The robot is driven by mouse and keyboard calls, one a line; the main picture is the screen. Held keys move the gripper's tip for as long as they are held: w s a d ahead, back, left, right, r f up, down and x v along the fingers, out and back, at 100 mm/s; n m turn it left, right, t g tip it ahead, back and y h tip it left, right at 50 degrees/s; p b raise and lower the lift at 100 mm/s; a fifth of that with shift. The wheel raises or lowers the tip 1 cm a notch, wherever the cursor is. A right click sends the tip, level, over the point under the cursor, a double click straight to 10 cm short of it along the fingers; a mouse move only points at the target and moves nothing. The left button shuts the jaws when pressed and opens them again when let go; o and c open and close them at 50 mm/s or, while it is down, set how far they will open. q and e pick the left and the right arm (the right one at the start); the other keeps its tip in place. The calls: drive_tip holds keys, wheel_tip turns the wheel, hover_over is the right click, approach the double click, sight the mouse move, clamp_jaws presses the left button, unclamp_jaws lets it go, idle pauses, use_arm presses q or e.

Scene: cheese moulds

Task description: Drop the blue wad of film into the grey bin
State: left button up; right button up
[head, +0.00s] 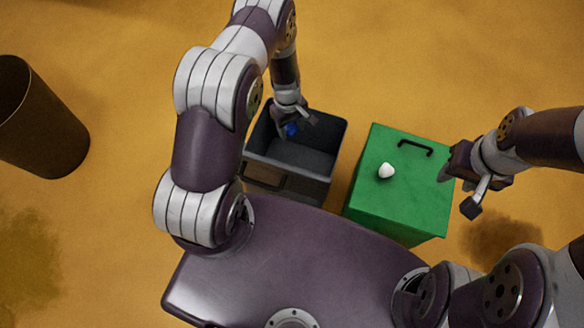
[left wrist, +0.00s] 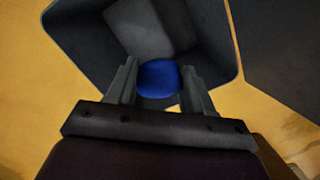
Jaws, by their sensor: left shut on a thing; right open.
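The blue wad of film (head: 291,130) is small and rounded. My left gripper (head: 292,125) is shut on it and holds it over the grey bin (head: 318,172), near the bin's left side in the head view. In the left wrist view the wad (left wrist: 159,78) sits between the two fingers of my left gripper (left wrist: 160,88), with the open grey bin (left wrist: 212,40) beyond it. The part of the bin floor that shows is bare. My right gripper (head: 458,188) is open and empty at the right edge of the green box.
A green box (head: 400,210) with a black handle (head: 415,147) stands to the right of the bin. A small white object (head: 386,171) lies on its top. A dark brown round container (head: 45,130) stands at the far left. The yellow floor between is clear.

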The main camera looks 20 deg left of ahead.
use_arm(q)
wheel_tip(320, 180, down, 6)
drive_tip(key=b, duration=0.4)
drive_tip(key=shift+r+b, duration=0.25)
drive_tip(key=shift+b, duration=0.05)
drive_tip(key=shift+r, duration=0.1)
drive_tip(key=o, duration=1.1)
drive_tip(key=r+p, duration=0.1)
drive_tip(key=r, duration=0.3)
drive_tip(key=r+p, duration=0.1)
drive_tip(key=r, duration=0.2)
drive_tip(key=a+r+p, duration=0.1)
drive_tip(key=r+p, duration=0.1)
drive_tip(key=r, duration=0.2)
drive_tip(key=shift+w+r, duration=0.3)
drive_tip(key=shift+w, duration=0.1)
drive_tip(key=shift+r, duration=0.5)
